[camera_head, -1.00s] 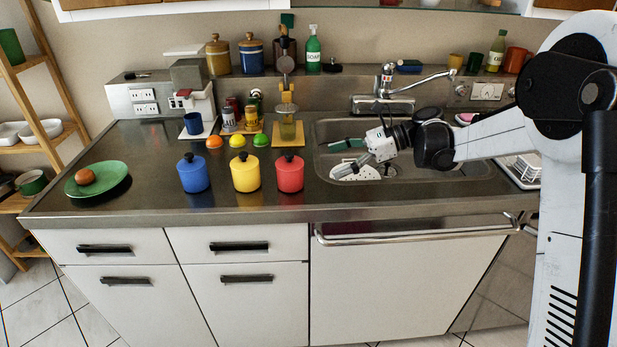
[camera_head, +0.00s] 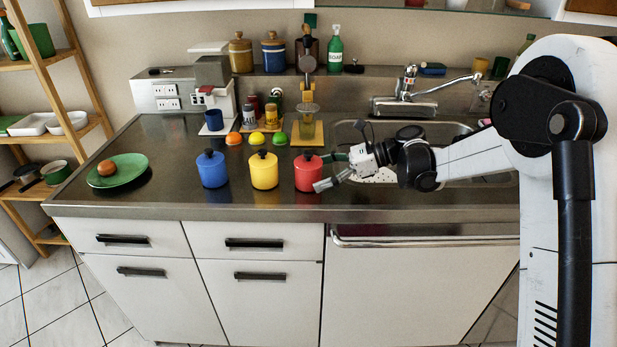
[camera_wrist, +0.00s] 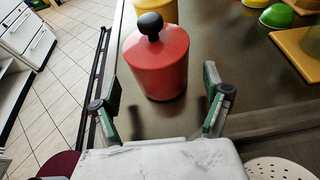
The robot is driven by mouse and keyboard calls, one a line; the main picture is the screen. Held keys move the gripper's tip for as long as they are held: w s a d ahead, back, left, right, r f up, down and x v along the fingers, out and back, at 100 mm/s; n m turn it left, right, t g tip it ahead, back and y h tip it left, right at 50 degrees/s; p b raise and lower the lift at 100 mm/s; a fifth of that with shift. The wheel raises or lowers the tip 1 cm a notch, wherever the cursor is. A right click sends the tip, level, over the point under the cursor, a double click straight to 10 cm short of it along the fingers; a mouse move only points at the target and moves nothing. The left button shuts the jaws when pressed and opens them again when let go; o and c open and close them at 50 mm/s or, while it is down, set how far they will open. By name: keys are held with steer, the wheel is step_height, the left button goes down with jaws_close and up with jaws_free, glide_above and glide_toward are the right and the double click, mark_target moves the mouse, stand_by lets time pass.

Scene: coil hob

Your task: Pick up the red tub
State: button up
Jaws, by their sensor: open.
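The red tub (camera_head: 308,174) stands upright on the steel counter, at the right end of a row with the yellow tub (camera_head: 264,172) and the blue tub (camera_head: 211,170). My gripper (camera_head: 326,170) is open and empty, just to the right of the tub in the head view. In the wrist view my gripper (camera_wrist: 163,98) shows one green-padded finger on each side. I see no clear contact with the tub.
The sink (camera_head: 460,140) lies to the right, under my arm. Behind the tubs are several coloured domes and a yellow board (camera_head: 305,140) with a tall device. A green plate (camera_head: 118,170) is at far left. The counter's front edge is close to the tubs.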

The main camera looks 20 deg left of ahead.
mark_target(308, 177)
steer(key=x, duration=0.4)
steer(key=shift+w+f, duration=0.1)
steer(key=shift+f, duration=0.05)
steer(key=shift+d, duration=0.1)
steer(key=c, duration=1.6)
